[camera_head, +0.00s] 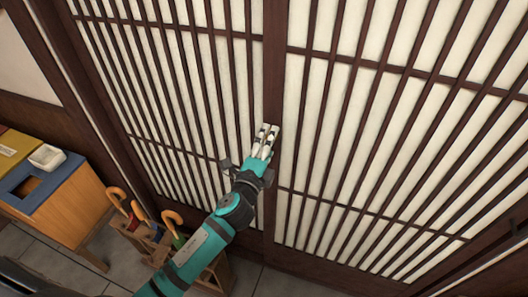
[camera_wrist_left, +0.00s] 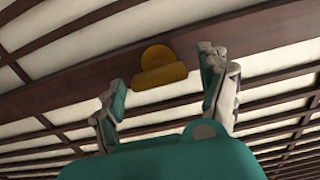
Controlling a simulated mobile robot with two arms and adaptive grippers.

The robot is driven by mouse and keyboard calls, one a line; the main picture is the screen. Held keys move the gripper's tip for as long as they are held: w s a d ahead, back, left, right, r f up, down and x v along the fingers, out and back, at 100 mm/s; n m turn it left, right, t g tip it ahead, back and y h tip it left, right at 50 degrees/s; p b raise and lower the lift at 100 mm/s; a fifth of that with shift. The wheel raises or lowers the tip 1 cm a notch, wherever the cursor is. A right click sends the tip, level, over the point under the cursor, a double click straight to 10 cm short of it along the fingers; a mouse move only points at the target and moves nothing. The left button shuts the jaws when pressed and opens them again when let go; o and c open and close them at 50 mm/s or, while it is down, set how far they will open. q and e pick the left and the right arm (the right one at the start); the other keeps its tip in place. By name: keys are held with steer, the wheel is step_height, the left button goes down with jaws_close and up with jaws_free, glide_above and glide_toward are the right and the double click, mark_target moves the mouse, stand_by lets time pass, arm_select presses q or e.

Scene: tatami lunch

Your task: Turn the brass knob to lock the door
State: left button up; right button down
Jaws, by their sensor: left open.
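The door is a pair of dark wood lattice panels with pale paper, and the right panel (camera_head: 340,110) meets the left panel (camera_head: 190,90) at a dark middle stile. The brass knob (camera_wrist_left: 160,68) sits on this dark stile in the left wrist view, a round plate with a bar-like grip across its lower part. My left gripper (camera_head: 266,142) is at the stile in the head view, hiding the knob there. In the left wrist view its open fingers (camera_wrist_left: 165,88) stand on either side of the knob, apart from it. My right gripper is not in view.
An umbrella stand (camera_head: 215,275) with several curved-handled umbrellas stands below my left arm. A wooden cabinet (camera_head: 65,215) with a blue top, a white dish (camera_head: 47,156) and a yellow box (camera_head: 15,150) is at the left. Grey floor tiles show at the bottom left.

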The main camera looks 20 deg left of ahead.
arm_select(q)
steer(key=s, duration=1.1)
steer(key=shift+s+a, duration=0.2)
steer(key=shift+s, duration=0.15)
